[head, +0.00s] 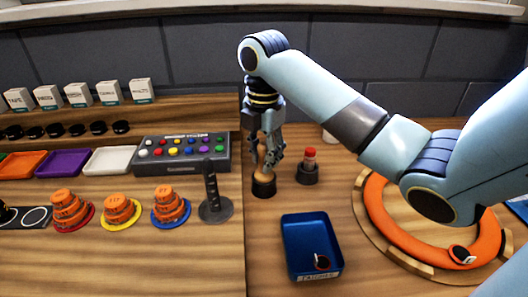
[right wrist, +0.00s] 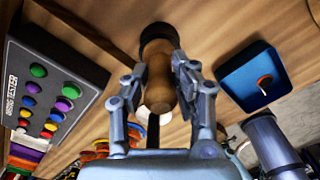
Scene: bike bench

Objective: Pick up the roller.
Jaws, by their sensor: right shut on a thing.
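The roller, seen as a tan wooden handle (head: 263,181), stands upright in a black round holder (head: 264,190) near the middle of the bench. Its lower end is hidden in the holder. My right gripper (head: 267,162) comes down from above and is shut on the wooden handle. In the right wrist view the handle (right wrist: 158,96) lies between the two fingers (right wrist: 159,70), with the black holder (right wrist: 158,34) just beyond the tips. My left gripper is in neither view.
A red-capped bottle (head: 310,158) in a black holder stands close on the right. A blue tray (head: 312,226) is in front, and an orange ring (head: 378,218) lies at right. A black post (head: 211,188) and a button box (head: 182,154) are at left.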

